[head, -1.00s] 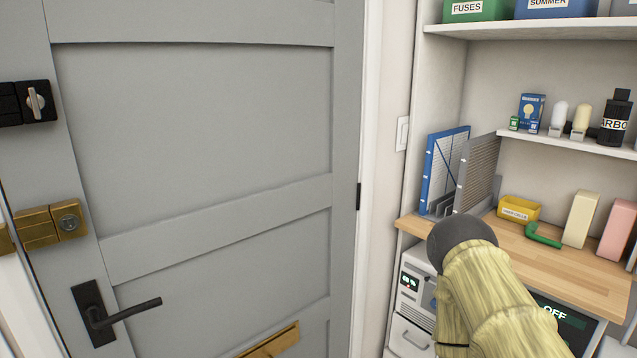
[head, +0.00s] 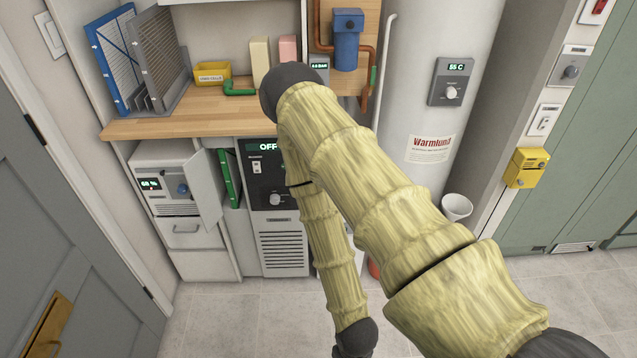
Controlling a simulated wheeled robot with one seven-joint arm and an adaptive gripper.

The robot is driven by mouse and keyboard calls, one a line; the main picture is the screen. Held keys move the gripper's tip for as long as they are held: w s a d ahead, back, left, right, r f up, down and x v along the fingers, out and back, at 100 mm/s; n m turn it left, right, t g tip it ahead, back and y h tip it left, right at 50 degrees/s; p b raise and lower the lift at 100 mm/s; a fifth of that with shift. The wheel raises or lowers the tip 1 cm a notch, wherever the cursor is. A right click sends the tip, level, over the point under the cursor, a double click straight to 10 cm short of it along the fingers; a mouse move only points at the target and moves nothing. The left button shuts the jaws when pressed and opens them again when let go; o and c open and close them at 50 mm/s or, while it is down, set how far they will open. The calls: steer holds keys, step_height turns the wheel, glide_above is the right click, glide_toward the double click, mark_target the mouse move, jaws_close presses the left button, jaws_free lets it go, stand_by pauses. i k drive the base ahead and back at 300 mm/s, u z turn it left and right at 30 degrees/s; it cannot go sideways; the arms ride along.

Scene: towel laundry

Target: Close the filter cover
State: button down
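A white unit (head: 160,180) with a small lit percent display and a blue round part stands under the left end of the wooden counter. A pale hinged panel (head: 205,187) stands swung open at its right side; it looks like the filter cover, though no label confirms it. Below it is a closed drawer front (head: 191,234). My arm crosses the middle of the head view, bends at a dark elbow over the counter and reaches down to the bottom edge. My gripper is outside the frame, so its state is hidden.
A grey machine (head: 280,240) marked OFF stands right of a green upright item (head: 229,178). Pleated filter panels (head: 158,60) stand on the counter (head: 190,122). A water tank (head: 430,100) and small white bin (head: 456,207) are to the right. Tiled floor (head: 225,305) is open in front.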

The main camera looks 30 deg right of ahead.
mark_target(196, 170)
steer(key=z, duration=0.6)
steer(key=k, duration=0.45)
steer(key=u, duration=1.15)
steer(key=i, duration=1.1)
steer(key=z, duration=0.3)
